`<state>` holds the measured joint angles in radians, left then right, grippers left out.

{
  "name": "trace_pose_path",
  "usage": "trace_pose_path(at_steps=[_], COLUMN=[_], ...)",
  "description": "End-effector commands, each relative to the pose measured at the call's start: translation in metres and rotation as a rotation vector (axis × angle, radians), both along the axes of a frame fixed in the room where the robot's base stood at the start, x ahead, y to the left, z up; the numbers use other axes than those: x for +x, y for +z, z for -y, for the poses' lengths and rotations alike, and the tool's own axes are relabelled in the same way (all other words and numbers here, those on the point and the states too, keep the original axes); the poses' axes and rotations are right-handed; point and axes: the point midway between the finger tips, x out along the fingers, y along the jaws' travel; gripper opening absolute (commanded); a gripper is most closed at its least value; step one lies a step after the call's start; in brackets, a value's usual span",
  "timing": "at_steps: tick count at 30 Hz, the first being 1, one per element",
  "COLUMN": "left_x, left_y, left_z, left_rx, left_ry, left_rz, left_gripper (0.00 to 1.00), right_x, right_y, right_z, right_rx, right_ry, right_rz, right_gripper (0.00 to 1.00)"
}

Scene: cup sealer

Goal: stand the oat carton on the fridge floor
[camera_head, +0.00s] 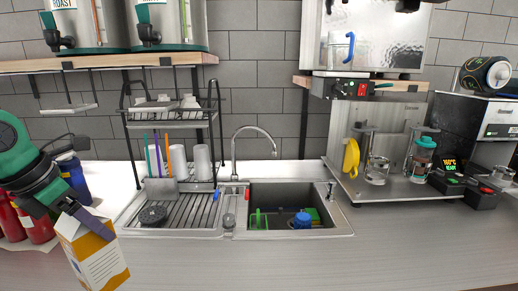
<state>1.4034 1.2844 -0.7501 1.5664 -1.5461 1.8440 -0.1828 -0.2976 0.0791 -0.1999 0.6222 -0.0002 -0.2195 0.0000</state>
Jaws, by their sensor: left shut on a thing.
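My left gripper (80,215) comes in at the left edge and is shut on the top of the oat carton (98,260). My right gripper is not in view.
Red bottles (38,222) and a blue container (72,175) stand behind my left arm. A sink (290,212) with a faucet (252,140) and a dish rack (170,187) are in the middle. A cup machine (395,188) stands at right. The front counter (300,262) is clear.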

Motion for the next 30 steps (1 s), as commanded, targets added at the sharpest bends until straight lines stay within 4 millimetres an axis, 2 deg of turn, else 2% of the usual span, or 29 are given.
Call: trace_pose_path(at_steps=[8, 21, 30], left_x=[-0.014, -0.045, -0.061], left_y=[-0.055, -0.182, -0.248], left_z=[0.027, 0.093, 0.125], left_rx=[-0.007, -0.015, -0.01], left_ry=[-0.482, -1.646, -2.25], left_rz=[-0.004, 0.004, 0.005], left_gripper=[0.0, 0.0, 0.0], right_x=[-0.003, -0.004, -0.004], right_y=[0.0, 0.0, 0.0], right_z=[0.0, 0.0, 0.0], right_rx=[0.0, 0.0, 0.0], right_ry=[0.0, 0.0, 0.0], right_rz=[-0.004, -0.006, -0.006], right_gripper=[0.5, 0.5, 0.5])
